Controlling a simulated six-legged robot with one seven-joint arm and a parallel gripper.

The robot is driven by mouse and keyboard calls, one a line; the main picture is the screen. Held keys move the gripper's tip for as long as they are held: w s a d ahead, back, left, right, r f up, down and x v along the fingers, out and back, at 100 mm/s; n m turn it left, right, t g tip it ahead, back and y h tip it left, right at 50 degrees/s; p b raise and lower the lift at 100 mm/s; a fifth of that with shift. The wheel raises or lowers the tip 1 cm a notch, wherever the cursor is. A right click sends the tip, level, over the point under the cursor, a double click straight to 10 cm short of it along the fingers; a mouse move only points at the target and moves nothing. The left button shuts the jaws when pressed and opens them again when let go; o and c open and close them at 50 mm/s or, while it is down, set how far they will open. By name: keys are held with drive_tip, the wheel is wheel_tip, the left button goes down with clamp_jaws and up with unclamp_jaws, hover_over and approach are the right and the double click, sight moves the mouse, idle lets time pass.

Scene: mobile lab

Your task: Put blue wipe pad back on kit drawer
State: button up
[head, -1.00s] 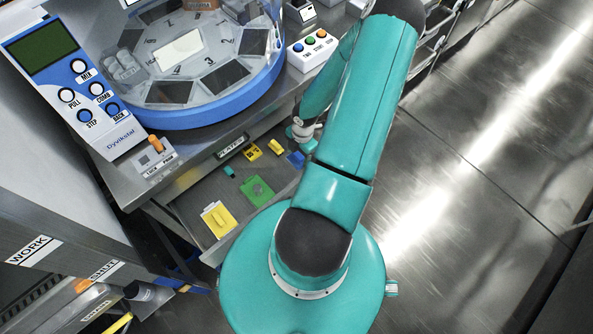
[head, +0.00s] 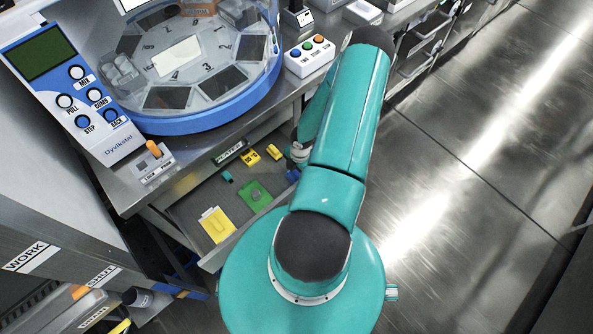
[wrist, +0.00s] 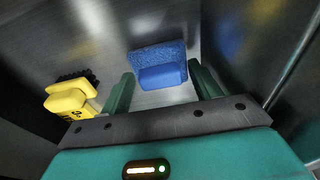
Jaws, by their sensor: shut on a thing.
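The blue wipe pad (wrist: 158,72), a rough blue block with a smooth blue grip, sits between the two green fingers of my gripper (wrist: 163,88) in the wrist view. My gripper is shut on it. In the head view only a small blue patch of the pad (head: 293,175) shows beside my arm, and the fingers are hidden. The open kit drawer (head: 190,208) is under the bench, and the pad is at its right end. I cannot tell whether the pad touches the drawer floor.
The drawer also holds a yellow card (head: 217,224), a green plate (head: 255,196), a small teal block (head: 227,177) and yellow pieces (head: 274,152). A yellow-handled black brush (wrist: 70,100) is left of the pad. The blue-rimmed machine (head: 205,121) stands on the bench above. The floor at right is clear.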

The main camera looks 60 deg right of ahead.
drive_tip(key=shift+f, duration=0.25)
drive_tip(key=o, duration=1)
drive_tip(key=r, duration=0.4)
drive_tip(key=d+r, duration=0.1)
drive_tip(key=r, duration=0.8)
drive_tip(key=shift+s+d+r, duration=0.2)
drive_tip(key=shift+d+r, duration=0.15)
drive_tip(key=shift+r, duration=0.05)
